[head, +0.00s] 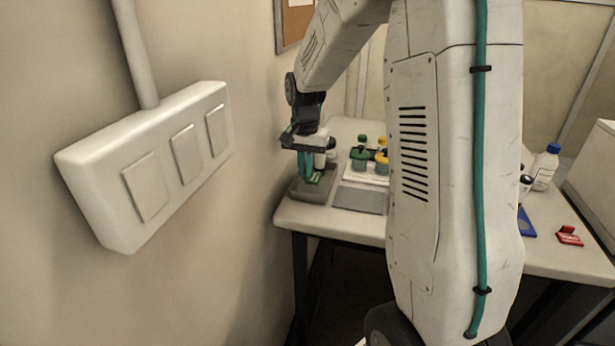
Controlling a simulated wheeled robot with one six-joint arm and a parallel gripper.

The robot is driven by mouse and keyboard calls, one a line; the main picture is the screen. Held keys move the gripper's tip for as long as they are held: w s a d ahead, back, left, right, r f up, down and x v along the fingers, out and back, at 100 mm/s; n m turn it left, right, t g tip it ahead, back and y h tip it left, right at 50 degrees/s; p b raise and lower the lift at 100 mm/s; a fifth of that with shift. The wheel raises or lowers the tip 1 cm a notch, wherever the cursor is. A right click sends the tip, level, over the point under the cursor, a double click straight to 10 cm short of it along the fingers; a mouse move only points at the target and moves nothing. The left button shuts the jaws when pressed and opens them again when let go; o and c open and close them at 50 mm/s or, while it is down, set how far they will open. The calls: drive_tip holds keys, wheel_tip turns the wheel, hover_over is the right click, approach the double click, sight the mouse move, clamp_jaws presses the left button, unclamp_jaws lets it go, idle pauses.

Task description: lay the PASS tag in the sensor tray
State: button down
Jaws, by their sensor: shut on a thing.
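My gripper (308,176) points down at the left end of the table, with its teal fingers low over a small grey tray (325,194), which looks like the sensor tray. It is shut on a small green tag (317,178), which looks like the PASS tag; its lettering is too small to read. The tag is at the tray's opening, partly hidden by the fingers. I cannot tell whether it touches the tray's floor.
Green-capped and yellow jars (359,158) stand on a white mat right of the tray. A flat grey plate (360,199) lies in front. Red tags (568,237) and a blue-capped bottle (545,168) are at the right. A wall switch box (150,165) juts out at left.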

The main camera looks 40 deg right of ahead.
sight(305, 177)
drive_tip(key=shift+f, duration=1.75)
drive_tip(key=shift+f, duration=0.1)
drive_tip(key=c, duration=1.6)
unclamp_jaws()
drive_tip(key=shift+o, duration=0.2)
wheel_tip(305, 177, up, 12)
drive_tip(key=shift+f, duration=0.1)
drive_tip(key=s+a+r+n, duration=0.3)
drive_tip(key=s+a, duration=0.3)
drive_tip(key=s, duration=0.2)
drive_tip(key=s+a+r+n, duration=0.2)
drive_tip(key=s+a+r, duration=0.25)
drive_tip(key=s, duration=0.25)
drive_tip(key=s+a+f+n, duration=0.2)
drive_tip(key=s, duration=0.5)
drive_tip(key=s+a+f+n+t, duration=0.1)
drive_tip(key=s+a+n, duration=0.1)
drive_tip(key=s, duration=0.5)
drive_tip(key=shift+a+f+n, duration=0.35)
drive_tip(key=shift+a+n, duration=0.05)
drive_tip(key=shift+n, duration=0.3)
